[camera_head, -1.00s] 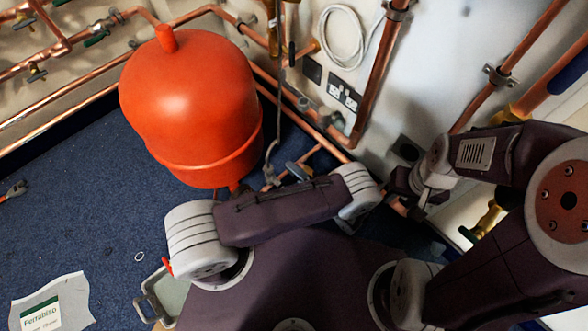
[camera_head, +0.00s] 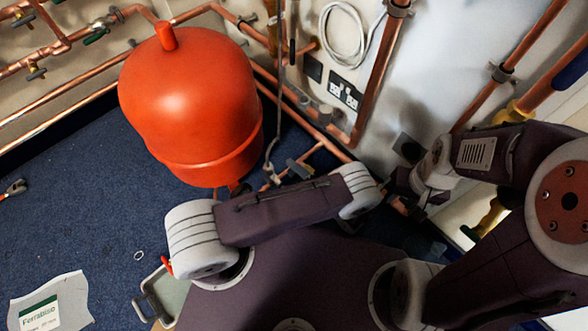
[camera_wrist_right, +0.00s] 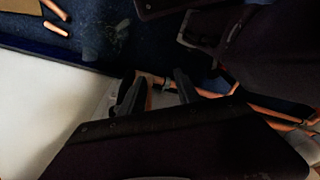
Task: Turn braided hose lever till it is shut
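A grey braided hose (camera_head: 281,90) hangs down beside the red vessel in the head view. It ends in a pale fitting at a copper pipe near the floor. A blue-grey lever (camera_head: 299,168) sits on the pipework just right of that fitting, above my left arm link. My right gripper (camera_wrist_right: 154,77) is open in the right wrist view, its two dark fingers apart. A copper pipe (camera_wrist_right: 150,82) crosses behind and between them. I cannot tell whether they touch anything. My left gripper is hidden behind my own arm parts.
A large red vessel (camera_head: 190,105) stands left of the hose. Vertical copper pipes (camera_head: 379,75) and wall sockets (camera_head: 343,93) are behind. A coil of white cable (camera_head: 342,35) hangs on the wall. A paper bag (camera_head: 50,303) lies on the blue floor, which is mostly clear at left.

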